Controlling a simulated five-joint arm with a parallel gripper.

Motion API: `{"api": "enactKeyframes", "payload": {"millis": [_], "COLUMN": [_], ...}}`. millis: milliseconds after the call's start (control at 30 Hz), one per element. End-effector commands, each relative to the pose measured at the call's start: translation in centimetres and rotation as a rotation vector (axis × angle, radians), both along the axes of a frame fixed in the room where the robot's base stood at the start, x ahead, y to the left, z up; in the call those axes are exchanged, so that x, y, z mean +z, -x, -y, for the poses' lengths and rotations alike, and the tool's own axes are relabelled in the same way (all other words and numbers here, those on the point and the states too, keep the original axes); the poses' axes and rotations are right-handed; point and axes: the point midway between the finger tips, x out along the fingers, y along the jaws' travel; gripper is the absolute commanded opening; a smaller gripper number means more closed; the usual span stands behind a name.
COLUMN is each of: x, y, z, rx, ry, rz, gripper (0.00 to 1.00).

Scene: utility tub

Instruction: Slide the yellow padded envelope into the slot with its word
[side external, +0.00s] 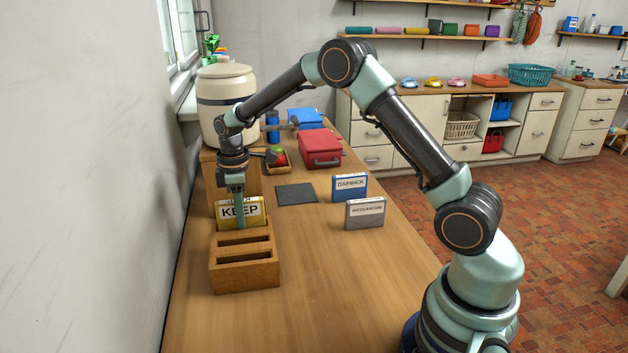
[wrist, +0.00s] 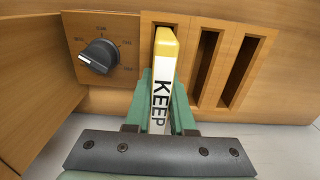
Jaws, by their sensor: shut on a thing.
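The yellow padded envelope (side external: 226,222) stands upright with a white KEEP label facing the side camera. My gripper (side external: 240,218) is shut on it from above. In the wrist view the envelope (wrist: 164,45) lies between the green fingers of my gripper (wrist: 161,105), its yellow edge at the leftmost slot. The wooden slot block (side external: 245,276) stands on the table, with two empty slots nearer the side camera; it also shows in the wrist view (wrist: 223,75). The envelope's lower edge is hidden, so I cannot tell how deep it sits. No slot words are readable.
A dial knob (wrist: 99,56) sits on a wooden panel beside the slots. A large crock (side external: 226,85), a red case (side external: 320,147) and a small fruit tray (side external: 279,168) stand behind. A dark mat (side external: 296,194), a blue box (side external: 349,187) and a grey box (side external: 365,213) are right.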

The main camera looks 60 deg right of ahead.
Motion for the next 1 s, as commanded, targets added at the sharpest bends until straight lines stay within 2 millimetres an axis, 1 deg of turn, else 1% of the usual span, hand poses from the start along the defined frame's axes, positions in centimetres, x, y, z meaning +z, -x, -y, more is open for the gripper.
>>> {"api": "enactKeyframes", "payload": {"millis": [300, 467, 1000], "x": [-0.6, -0.5, 1.4], "y": [0.0, 0.0, -0.1], "z": [0.0, 0.0, 0.0], "rx": [0.0, 0.0, 0.0], "ry": [-0.001, 0.0, 0.0], "rz": [-0.001, 0.0, 0.001], "gripper": [0.0, 0.0, 0.0]}}
